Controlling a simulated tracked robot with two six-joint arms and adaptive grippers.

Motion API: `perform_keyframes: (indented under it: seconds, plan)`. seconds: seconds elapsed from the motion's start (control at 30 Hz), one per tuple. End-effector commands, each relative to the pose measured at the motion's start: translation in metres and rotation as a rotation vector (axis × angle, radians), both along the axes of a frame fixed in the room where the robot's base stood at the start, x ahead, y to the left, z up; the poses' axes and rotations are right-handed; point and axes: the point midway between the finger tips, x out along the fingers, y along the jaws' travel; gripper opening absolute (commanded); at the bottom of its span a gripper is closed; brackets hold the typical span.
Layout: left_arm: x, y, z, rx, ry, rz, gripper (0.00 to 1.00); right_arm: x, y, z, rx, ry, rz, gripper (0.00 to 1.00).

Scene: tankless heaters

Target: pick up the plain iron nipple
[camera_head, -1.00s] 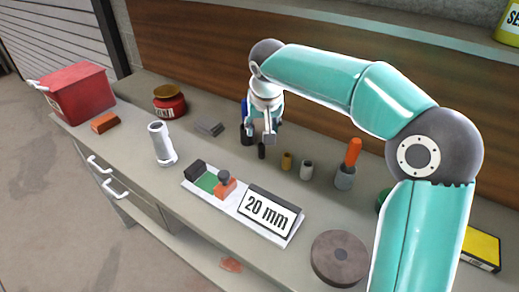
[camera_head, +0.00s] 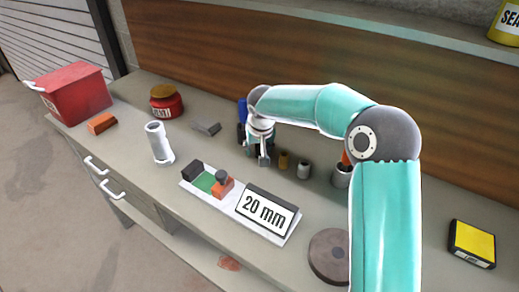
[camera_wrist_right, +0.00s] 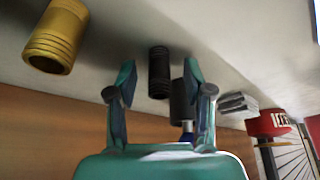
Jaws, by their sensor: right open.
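The plain iron nipple looks to be the small dark ridged cylinder (camera_wrist_right: 158,72) standing on the counter in the right wrist view. My right gripper (camera_wrist_right: 159,82) is open, with one finger on each side of the dark nipple; I cannot tell whether either touches it. In the head view my right gripper (camera_head: 265,158) is low over the counter and hides the nipple. A brass nipple (camera_wrist_right: 57,37) stands to the left in the wrist view, outside the fingers, and also shows in the head view (camera_head: 283,160). My left gripper is not in view.
A grey fitting (camera_head: 304,170) stands right of the brass nipple. A dark cylinder (camera_wrist_right: 183,105) stands close behind the iron nipple in the wrist view. A white tray labelled 20 mm (camera_head: 232,210) lies in front. A white pipe piece (camera_head: 158,143) stands at left.

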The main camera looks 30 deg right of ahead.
Motion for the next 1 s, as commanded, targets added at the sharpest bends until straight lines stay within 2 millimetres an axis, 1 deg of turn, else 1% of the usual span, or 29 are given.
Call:
perform_keyframes:
  seconds: [0.2,0.37,0.5,0.53,0.83,1.0]
  plan:
    - [0.0,0.0,-0.0001,0.0,0.0,0.0,0.57,0.0004,-0.0001,-0.0003,0.0,-0.001,-0.001,0.51]
    - [0.0,0.0,-0.0001,0.0,0.0,0.0,0.57,0.0004,0.0,-0.0001,0.001,-0.001,-0.001,0.25]
    - [0.0,0.0,0.0,0.0,0.0,0.0,0.57,0.0004,0.0,0.0,0.001,-0.001,-0.001,0.01]
    - [0.0,0.0,0.0,0.0,0.0,0.0,0.57,0.0003,0.0001,0.0001,0.001,-0.001,-0.001,0.0]
    - [-0.0001,0.0,0.0,0.0,0.0,0.0,0.57,0.0003,-0.0003,0.0008,0.0,-0.002,-0.001,0.0]
    - [0.0,0.0,0.0004,0.0,0.0,0.0,0.57,0.0006,-0.0004,0.0067,0.0,-0.003,-0.001,0.0]
